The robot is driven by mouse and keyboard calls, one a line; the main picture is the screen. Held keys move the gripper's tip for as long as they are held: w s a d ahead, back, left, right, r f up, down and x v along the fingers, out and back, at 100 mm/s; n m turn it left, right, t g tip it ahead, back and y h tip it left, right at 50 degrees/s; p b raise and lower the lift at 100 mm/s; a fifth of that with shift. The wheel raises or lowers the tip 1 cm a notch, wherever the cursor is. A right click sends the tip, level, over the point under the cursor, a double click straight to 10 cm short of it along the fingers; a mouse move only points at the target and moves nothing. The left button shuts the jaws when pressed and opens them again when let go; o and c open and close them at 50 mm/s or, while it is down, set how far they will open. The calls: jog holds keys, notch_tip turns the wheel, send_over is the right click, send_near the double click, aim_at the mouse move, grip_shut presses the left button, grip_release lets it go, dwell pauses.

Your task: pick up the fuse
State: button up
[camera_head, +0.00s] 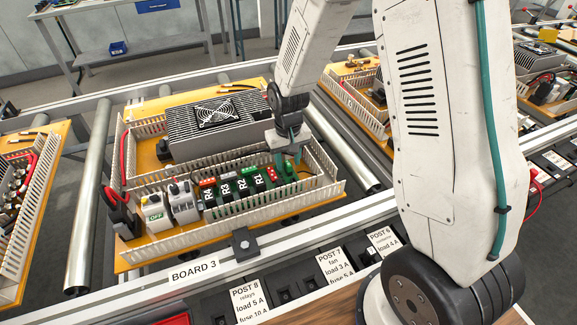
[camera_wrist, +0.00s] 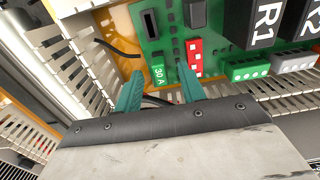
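A small green fuse (camera_wrist: 158,74) marked "30 A" sits at the edge of the green circuit board (camera_wrist: 164,50) in the wrist view. My gripper (camera_wrist: 159,74) has two teal fingers, spread apart, with the fuse showing between their tips. A gap shows on each side of the fuse; I cannot tell how far the tips are above the board. In the head view, my gripper (camera_head: 288,157) points down over the right end of the relay row, hiding part of the board there.
A red block (camera_wrist: 195,57) sits just right of the fuse. Black relay R1 (camera_wrist: 267,25) and a green terminal block (camera_wrist: 250,68) stand further right. White slotted duct walls (camera_wrist: 90,65) run close on the left. A grey finned unit (camera_head: 215,125) stands behind.

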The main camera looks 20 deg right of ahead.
aim_at(288, 162)
grip_shut()
jog(key=shift+r, duration=0.1)
notch_tip(288, 162, up, 10)
dwell(0.4)
dwell(0.3)
jog(key=shift+r, duration=1.9)
